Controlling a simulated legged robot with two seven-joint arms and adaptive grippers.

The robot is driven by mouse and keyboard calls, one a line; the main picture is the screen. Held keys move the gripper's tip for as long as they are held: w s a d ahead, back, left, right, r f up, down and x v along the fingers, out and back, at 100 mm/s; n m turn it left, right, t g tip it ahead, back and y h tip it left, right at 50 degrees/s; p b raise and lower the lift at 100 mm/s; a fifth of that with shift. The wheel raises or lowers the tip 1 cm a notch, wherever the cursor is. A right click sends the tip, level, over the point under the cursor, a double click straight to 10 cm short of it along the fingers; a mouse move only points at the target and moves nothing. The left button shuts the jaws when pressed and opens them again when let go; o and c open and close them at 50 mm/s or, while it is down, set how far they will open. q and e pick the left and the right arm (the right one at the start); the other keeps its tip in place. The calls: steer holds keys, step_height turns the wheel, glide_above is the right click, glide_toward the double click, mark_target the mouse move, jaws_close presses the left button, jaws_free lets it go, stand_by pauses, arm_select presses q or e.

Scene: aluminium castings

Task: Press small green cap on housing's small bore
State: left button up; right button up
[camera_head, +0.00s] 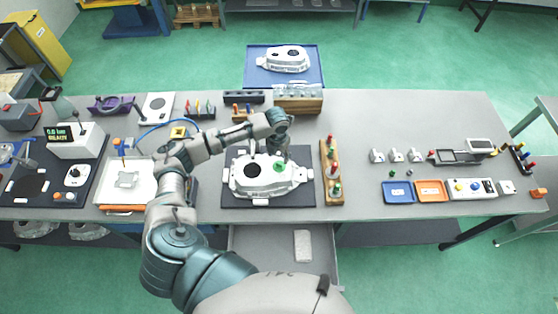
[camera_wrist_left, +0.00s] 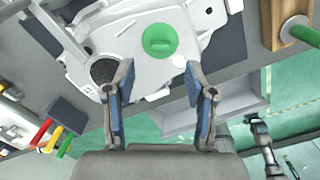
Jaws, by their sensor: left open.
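The pale aluminium housing (camera_head: 240,181) lies on a dark mat in front of me and fills the upper part of the left wrist view (camera_wrist_left: 124,40). A round green cap (camera_head: 281,167) with a raised bar grip (camera_wrist_left: 160,40) sits over one bore; I cannot tell whether it is fully seated. A second, dark bore (camera_wrist_left: 103,70) is uncovered. My left gripper (camera_head: 279,150) is above the housing, close to the cap. In the left wrist view its fingers (camera_wrist_left: 159,78) are spread and empty, with the cap beyond the tips. My right gripper is not in view.
A wooden rack (camera_head: 325,153) with red and green plugs stands just right of the mat. A wooden block (camera_head: 298,105) and a blue tray (camera_head: 255,79) with another housing are behind. Blue (camera_head: 397,198) and orange (camera_head: 431,201) trays lie right. An open drawer (camera_head: 262,245) is below.

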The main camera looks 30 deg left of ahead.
arm_select(q)
step_height(320, 180, up, 6)
steer(key=shift+s+f, duration=0.15)
steer(key=shift+f, duration=0.05)
stand_by(0.5)
